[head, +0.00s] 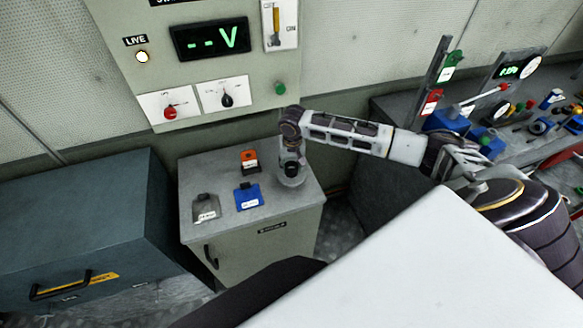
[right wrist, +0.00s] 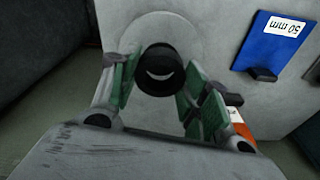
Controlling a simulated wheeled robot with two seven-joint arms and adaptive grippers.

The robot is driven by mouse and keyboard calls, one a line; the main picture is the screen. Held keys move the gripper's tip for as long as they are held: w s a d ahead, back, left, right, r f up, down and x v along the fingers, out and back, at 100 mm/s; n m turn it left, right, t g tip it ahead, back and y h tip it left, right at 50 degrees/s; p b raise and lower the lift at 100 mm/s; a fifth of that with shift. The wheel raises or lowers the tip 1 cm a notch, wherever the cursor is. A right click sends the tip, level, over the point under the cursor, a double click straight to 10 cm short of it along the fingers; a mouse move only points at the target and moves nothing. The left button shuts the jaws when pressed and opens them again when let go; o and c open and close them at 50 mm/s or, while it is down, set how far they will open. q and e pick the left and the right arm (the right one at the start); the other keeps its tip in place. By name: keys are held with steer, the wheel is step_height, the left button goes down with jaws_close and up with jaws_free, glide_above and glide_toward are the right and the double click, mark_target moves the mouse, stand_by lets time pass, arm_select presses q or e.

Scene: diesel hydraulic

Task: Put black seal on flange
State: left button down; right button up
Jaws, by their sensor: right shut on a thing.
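The black seal (right wrist: 160,70) is a thick dark ring between the green-padded fingers of my right gripper (right wrist: 157,82) in the right wrist view. My right gripper is shut on it and also shows in the head view (head: 291,168), pointing down. The flange (right wrist: 178,28) is a pale grey round disc behind the seal; its edge shows in the head view (head: 292,182) at the cabinet's right. A pale crescent shows through the seal's hole. I cannot tell whether the seal touches the flange. My left gripper is not in view.
The grey cabinet (head: 245,215) also bears a blue plate (head: 248,197) marked 50 mm, a grey plate (head: 205,208) and an orange block (head: 249,160). A control panel (head: 215,65) stands behind. A dark chest (head: 75,225) is at left, a cluttered bench (head: 400,105) at right.

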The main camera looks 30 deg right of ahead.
steer(key=shift+f, duration=0.9)
steer(key=o, duration=0.7)
steer(key=shift+f, duration=0.1)
steer(key=shift+o, duration=0.2)
step_height(320, 180, up, 12)
steer(key=s, duration=0.1)
steer(key=shift+s+a+b, duration=0.2)
steer(key=shift+a+b, duration=0.05)
steer(key=shift+b, duration=0.15)
